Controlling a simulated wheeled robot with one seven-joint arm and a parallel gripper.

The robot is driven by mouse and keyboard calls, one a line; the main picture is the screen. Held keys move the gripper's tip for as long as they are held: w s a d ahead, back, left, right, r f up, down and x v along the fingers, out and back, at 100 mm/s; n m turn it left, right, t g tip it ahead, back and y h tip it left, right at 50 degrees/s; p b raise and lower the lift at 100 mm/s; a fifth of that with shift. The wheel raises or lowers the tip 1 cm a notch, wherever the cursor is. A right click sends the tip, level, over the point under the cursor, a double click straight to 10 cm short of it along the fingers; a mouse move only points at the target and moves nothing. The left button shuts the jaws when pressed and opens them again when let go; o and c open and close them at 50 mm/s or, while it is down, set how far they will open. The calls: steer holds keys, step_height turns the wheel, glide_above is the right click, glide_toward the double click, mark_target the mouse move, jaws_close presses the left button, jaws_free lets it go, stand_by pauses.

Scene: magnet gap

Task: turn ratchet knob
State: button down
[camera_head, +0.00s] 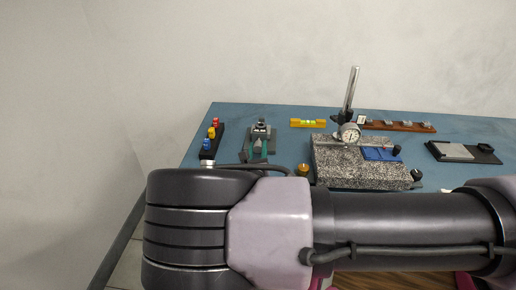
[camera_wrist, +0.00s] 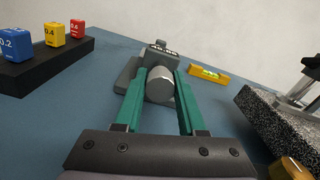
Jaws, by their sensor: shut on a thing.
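The ratchet knob (camera_wrist: 160,86) is a silver cylinder facing the wrist camera, on a small grey device (camera_wrist: 127,74) with dark markings on top. My gripper (camera_wrist: 161,76) has two teal fingers, one on each side of the knob, and is shut on it. In the head view the grey device (camera_head: 261,129) stands at the back left of the blue table, with the teal fingers in front of it. The knob is hard to make out there. The knob's far end and its join to the device are hidden.
A black rack with blue, yellow and red blocks (camera_head: 211,133) stands left of the device. A yellow spirit level (camera_head: 308,123) lies behind to the right. A speckled granite plate (camera_head: 340,176) with a dial gauge (camera_head: 349,134) stands to the right, with a brass knob (camera_head: 302,169) beside it.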

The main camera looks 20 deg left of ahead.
steer(key=shift+n, duration=1)
steer(key=c, duration=0.5)
jaws_free()
steer(key=v, duration=1)
steer(key=shift+s, duration=0.35)
steer(key=shift+s, duration=0.1)
